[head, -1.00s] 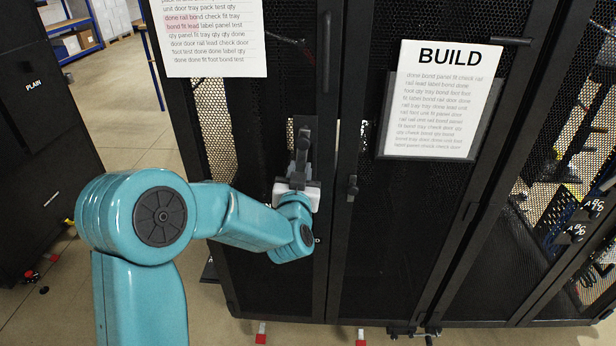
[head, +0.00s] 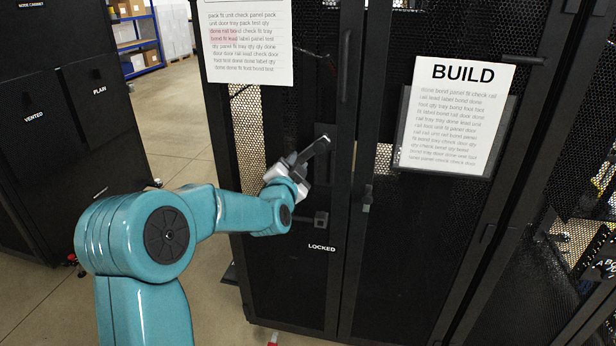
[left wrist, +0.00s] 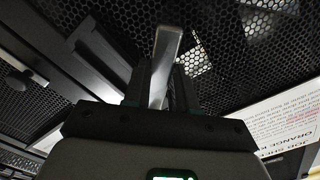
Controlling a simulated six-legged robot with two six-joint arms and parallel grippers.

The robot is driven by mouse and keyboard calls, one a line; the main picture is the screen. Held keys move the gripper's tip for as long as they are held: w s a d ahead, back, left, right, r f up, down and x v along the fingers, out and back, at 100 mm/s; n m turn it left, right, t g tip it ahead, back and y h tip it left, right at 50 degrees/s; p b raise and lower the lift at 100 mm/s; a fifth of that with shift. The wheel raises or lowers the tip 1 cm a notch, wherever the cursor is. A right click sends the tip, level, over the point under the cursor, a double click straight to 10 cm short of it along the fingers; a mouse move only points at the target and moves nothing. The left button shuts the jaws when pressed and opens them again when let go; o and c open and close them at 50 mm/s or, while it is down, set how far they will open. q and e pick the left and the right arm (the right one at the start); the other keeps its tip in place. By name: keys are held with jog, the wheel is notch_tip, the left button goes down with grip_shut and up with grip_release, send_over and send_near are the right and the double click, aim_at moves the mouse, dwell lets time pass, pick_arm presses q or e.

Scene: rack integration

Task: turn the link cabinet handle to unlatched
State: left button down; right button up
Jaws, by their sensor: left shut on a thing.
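The cabinet handle (head: 318,147) is a dark lever on the black mesh door, left of the seam between two doors. It slants down and to the left from its pivot. My left gripper (head: 297,162) is shut on its lower end. In the left wrist view the handle (left wrist: 166,50) is a grey bar held between the fingers of my left gripper (left wrist: 162,90). Below the lever, a white "LOCKED" label (head: 321,247) sits under a small dark bracket (head: 308,219). No "unlatched" mark can be read. My right gripper is not in view.
A paper sheet (head: 245,45) hangs above the handle, and a "BUILD" sheet (head: 455,115) is on the door to the right. Black cabinets marked "VENTED" and "PLAIN" (head: 85,120) stand at the left. The floor between (head: 180,110) is clear.

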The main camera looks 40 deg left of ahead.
aim_at(293, 131)
pick_arm(q)
jog(key=shift+s+a+r+m+p, duration=0.2)
jog(key=shift+a+r+m+p, duration=0.15)
jog(key=shift+r+m, duration=0.9)
jog(key=shift+s+a+r+m+p, duration=0.15)
jog(key=shift+a+r+m+p, duration=0.2)
jog(key=shift+r+m, duration=0.95)
jog(key=shift+s+a+r+m+p, duration=0.2)
jog(key=shift+a+r+m+p, duration=0.25)
jog(key=shift+m, duration=1.5)
jog(key=shift+d+r, duration=0.1)
jog(key=c, duration=0.9)
grip_release()
jog(key=shift+s, duration=0.1)
jog(key=b+v, duration=0.2)
jog(key=v, duration=1.4)
